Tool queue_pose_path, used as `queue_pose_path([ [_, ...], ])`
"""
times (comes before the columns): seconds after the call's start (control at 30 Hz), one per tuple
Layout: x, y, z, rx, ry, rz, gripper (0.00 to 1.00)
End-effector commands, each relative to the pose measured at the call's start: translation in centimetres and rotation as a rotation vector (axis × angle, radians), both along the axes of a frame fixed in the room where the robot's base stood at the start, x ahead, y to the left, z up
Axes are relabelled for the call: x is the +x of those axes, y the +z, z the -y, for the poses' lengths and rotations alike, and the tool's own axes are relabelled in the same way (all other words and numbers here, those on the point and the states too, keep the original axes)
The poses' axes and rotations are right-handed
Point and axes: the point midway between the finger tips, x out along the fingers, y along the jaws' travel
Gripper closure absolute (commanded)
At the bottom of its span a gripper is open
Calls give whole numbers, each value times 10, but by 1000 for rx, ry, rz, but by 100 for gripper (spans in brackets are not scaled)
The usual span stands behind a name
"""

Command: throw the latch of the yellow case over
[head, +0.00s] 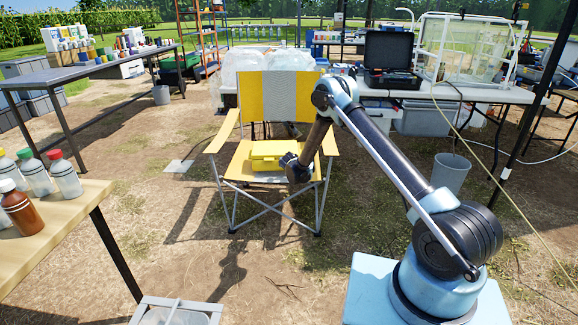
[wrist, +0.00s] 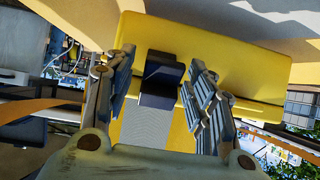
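The yellow case (head: 265,153) sits on the seat of a yellow folding chair; it also fills the upper part of the wrist view (wrist: 225,60). A dark latch (wrist: 162,78) shows on the near side of the case in the wrist view. My gripper (wrist: 161,70) is open, with one finger to the left of the latch and one to the right. Gaps show between the latch and both fingers. In the head view my gripper (head: 291,162) is at the right front of the case, and the latch cannot be made out there.
The chair (head: 290,93) has armrests on both sides of the case. A wooden table with bottles (head: 65,200) is at the left front. A long table (head: 470,92) with an open black case (head: 389,55) stands behind. A grey bucket (head: 450,174) is to the right. Bare ground lies before the chair.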

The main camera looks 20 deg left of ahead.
Motion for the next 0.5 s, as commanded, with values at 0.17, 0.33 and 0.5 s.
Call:
queue_pose_path([
  [0.17,0,0,0,0,0,0,50],
  [0.33,-4,3,1,0,0,0,50],
  [0.5,-21,13,7,0,1,0,50],
])
